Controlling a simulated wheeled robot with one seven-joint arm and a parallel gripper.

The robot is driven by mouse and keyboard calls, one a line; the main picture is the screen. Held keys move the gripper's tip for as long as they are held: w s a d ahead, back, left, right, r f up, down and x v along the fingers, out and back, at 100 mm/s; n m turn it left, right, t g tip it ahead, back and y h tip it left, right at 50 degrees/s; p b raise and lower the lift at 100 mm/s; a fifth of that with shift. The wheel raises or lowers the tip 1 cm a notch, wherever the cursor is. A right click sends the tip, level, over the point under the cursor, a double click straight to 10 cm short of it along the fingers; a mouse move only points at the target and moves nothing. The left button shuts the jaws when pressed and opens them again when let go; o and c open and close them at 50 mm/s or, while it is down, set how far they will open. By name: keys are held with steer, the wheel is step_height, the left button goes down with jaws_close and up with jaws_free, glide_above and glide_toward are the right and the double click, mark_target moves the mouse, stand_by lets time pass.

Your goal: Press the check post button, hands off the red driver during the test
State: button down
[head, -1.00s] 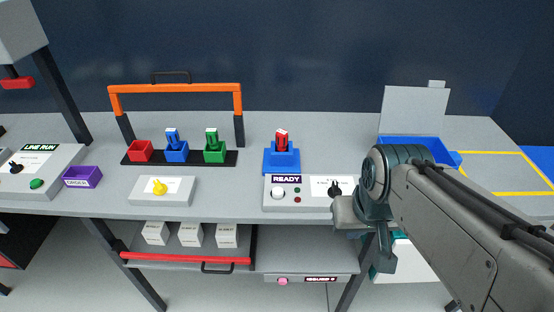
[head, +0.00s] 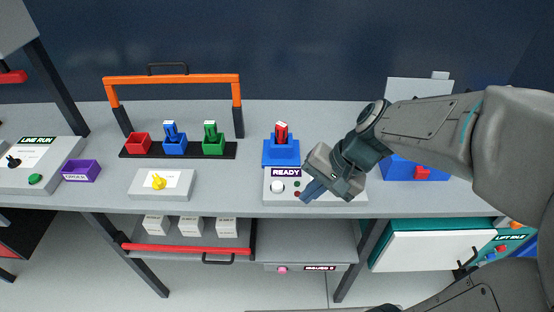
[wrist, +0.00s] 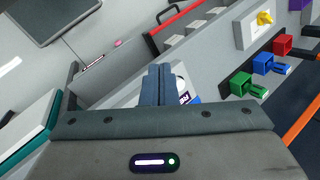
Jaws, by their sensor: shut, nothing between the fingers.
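The check post panel (head: 342,197) stands at the bench's front edge, with a sign reading READY. Its round white button (head: 278,186) is at the left end, with small lamps beside it. The red driver (head: 281,133) stands upright in a blue holder (head: 281,153) behind the panel. My gripper (head: 308,194) is over the panel, just right of the white button, its fingers pointing down-left and closed together. The gripper hides the panel's dark knob. In the wrist view the closed fingers (wrist: 157,84) cover part of the panel. I cannot tell whether they touch it.
A black rack (head: 193,152) holds a red cup, a blue-handled driver and a green-handled driver under an orange bar (head: 172,79). A panel with a yellow knob (head: 158,182) sits in front. A purple bin (head: 81,171) is left. A blue bin (head: 398,168) is behind my arm.

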steer(key=w+a+m+y+p, duration=0.1)
steer(key=w+a+m+y, duration=0.15)
steer(key=w, duration=0.25)
steer(key=m+t+p, duration=0.2)
steer(key=m, duration=0.4)
glide_above(282, 185)
steer(key=f, duration=0.1)
steer(key=shift+f, duration=0.1)
steer(key=shift+f, duration=0.15)
step_height(282, 185, down, 8)
steer(key=b, duration=0.6)
steer(key=shift+b, duration=0.3)
steer(key=shift+f+b, duration=0.3)
steer(key=shift+b, duration=0.1)
stand_by(0.5)
steer(key=shift+f+b, duration=0.4)
steer(key=shift+b, duration=0.2)
